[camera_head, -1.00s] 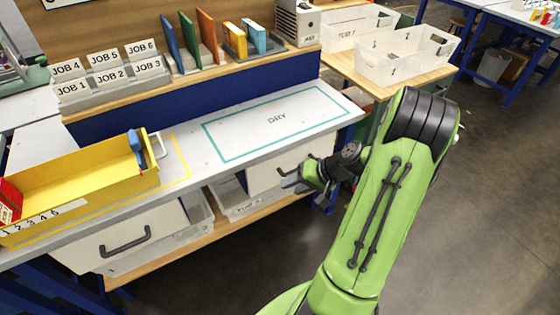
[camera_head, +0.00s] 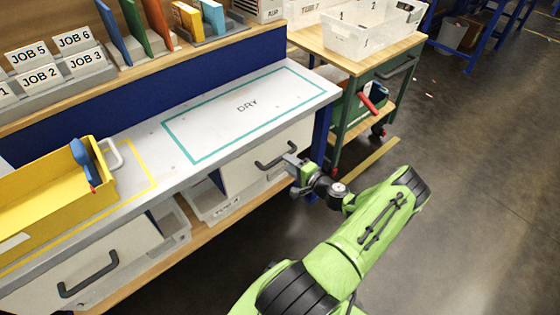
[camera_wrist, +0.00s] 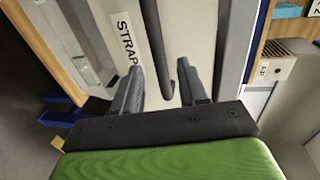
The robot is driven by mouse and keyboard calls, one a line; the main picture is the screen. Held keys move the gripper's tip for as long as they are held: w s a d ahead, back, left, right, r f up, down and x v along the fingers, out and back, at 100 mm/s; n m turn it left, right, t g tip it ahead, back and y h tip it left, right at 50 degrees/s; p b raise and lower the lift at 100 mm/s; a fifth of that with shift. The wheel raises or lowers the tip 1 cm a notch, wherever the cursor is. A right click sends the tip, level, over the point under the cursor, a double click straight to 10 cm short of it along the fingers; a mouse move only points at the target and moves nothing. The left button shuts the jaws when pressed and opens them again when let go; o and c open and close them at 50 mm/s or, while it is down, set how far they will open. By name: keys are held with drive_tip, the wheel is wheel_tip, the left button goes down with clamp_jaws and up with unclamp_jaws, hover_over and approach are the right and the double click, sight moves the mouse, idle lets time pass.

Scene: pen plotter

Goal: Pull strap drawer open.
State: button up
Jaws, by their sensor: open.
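The strap drawer (camera_head: 243,169) has a pale front under the right part of the bench and looks shut. Its dark bar handle (camera_head: 276,154) faces out. A white label reading STRAP (camera_wrist: 126,40) shows beside the handle (camera_wrist: 153,30) in the wrist view. My gripper (camera_head: 291,165) is at the right end of the handle in the head view. In the wrist view my gripper (camera_wrist: 160,85) is open, with one finger on each side of the handle bar. Whether either finger touches the bar is unclear.
The bench top has a teal DRY outline (camera_head: 245,107) and a yellow bin (camera_head: 45,205). Another drawer (camera_head: 95,265) is at lower left, and a clear bin (camera_head: 213,203) sits on the shelf below. A green cart (camera_head: 350,125) stands right of the bench. Open floor lies in front.

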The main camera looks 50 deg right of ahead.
drive_tip(key=b+x, duration=0.1)
drive_tip(key=x, duration=0.4)
drive_tip(key=shift+w+f, duration=0.1)
drive_tip(key=shift+w, duration=0.1)
clamp_jaws()
